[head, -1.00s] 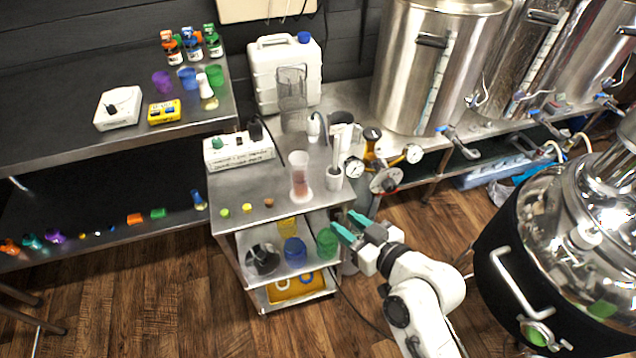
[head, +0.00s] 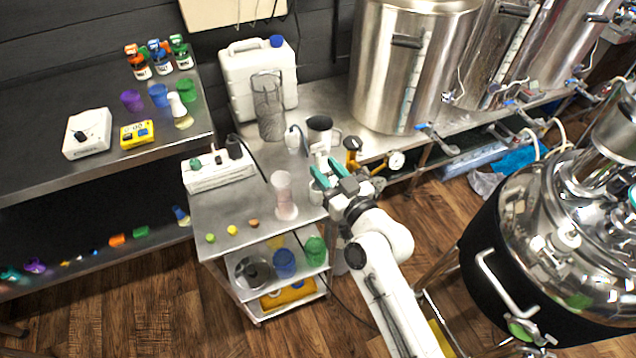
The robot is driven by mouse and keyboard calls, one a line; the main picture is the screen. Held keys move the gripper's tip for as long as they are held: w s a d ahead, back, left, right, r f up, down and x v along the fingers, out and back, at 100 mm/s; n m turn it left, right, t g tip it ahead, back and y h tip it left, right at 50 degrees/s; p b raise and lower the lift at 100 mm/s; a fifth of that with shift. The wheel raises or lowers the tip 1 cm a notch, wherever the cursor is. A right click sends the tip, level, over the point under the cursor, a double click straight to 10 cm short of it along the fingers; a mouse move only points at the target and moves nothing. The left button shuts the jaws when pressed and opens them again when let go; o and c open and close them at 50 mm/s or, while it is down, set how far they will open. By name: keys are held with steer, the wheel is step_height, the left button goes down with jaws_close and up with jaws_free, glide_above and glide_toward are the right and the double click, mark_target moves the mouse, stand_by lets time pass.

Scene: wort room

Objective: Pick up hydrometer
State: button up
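A slim pale upright piece (head: 319,152), perhaps the hydrometer, stands near the right edge of the steel cart top. A small white cup (head: 316,196) is at its foot. My gripper (head: 323,165) with teal fingers is at this upright piece and partly hides it. The fingers are apart, one on each side of it in the picture; I cannot tell whether they touch it. A clear cylinder with pinkish contents (head: 284,197) stands to the left of my gripper; I cannot make out a hydrometer in it.
A brass-coloured regulator with gauges (head: 353,150) is close right of my gripper. A steel mug (head: 319,131), a tall clear jug (head: 268,105) and a white canister (head: 258,78) stand behind. A white box (head: 218,168) and small coloured balls (head: 232,230) are left.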

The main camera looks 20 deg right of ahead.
mark_target(318, 163)
steer(key=shift+w+a+p, duration=0.2)
steer(key=shift+w+p, duration=0.05)
steer(key=shift+w, duration=0.6)
steer(key=shift+w+a+p, duration=0.2)
steer(key=shift+w, duration=0.65)
steer(key=shift+c, duration=0.3)
steer(key=c, duration=0.6)
